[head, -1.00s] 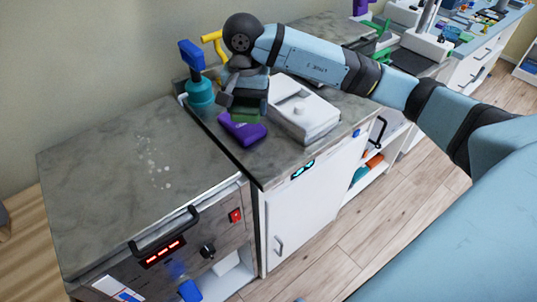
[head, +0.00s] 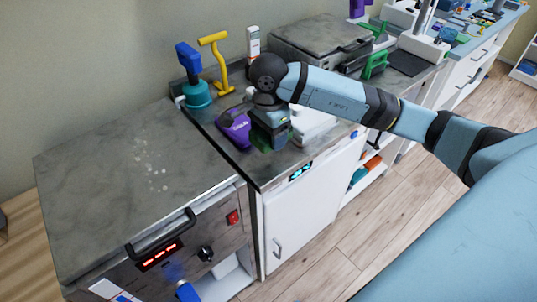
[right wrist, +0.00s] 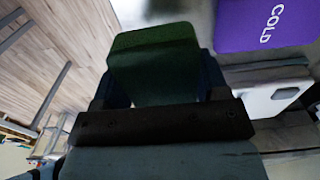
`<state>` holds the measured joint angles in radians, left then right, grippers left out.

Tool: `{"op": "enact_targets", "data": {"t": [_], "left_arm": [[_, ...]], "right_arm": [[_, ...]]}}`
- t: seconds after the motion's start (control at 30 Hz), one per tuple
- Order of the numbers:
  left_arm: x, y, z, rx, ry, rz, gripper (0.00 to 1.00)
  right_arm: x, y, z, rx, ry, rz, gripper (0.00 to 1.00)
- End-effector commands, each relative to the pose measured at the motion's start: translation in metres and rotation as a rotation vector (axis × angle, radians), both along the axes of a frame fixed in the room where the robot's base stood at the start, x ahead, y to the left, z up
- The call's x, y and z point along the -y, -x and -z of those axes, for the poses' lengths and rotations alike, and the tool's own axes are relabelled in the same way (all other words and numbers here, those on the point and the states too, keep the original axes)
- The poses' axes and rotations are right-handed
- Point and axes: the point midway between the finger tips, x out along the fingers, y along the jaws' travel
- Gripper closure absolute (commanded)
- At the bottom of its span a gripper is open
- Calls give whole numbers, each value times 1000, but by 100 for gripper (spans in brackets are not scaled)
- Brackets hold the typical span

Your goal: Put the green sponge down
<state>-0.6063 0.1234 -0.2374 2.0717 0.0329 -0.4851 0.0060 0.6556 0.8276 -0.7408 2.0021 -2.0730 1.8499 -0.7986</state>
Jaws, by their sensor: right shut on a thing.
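The green sponge (right wrist: 155,62) is between the fingers of my right gripper (right wrist: 160,90) in the right wrist view. In the head view the right gripper (head: 271,132) points down over the grey counter (head: 215,135), and the sponge (head: 262,141) shows dark green at its fingertips, low and close to the counter top. Whether the sponge touches the counter cannot be told. The right gripper is shut on it. My left gripper is not in view.
A purple cold pack (head: 234,130) lies just left of the right gripper; it also shows in the right wrist view (right wrist: 262,22). A white box (head: 314,124) stands close on the right. A teal-based blue-topped item (head: 197,93) and a yellow handle (head: 215,60) stand behind. The left worktop (head: 95,170) is mostly bare.

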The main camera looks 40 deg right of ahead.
Motion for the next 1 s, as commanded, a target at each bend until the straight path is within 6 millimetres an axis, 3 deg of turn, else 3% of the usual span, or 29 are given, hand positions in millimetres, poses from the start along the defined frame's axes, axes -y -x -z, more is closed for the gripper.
{"op": "enact_targets", "data": {"t": [0.1, 0.37, 0.6, 0.97, 1.0], "left_arm": [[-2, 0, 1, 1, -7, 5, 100], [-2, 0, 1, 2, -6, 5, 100], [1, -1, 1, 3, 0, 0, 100], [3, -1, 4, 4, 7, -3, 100], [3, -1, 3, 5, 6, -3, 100]], "right_arm": [[0, 0, 23, -2, 0, 2, 58], [0, 0, 43, -1, 0, 1, 58], [0, 0, 76, 0, 0, 1, 58], [0, -1, 81, 1, 1, 0, 58], [0, -1, 81, 2, 1, 0, 30]]}}
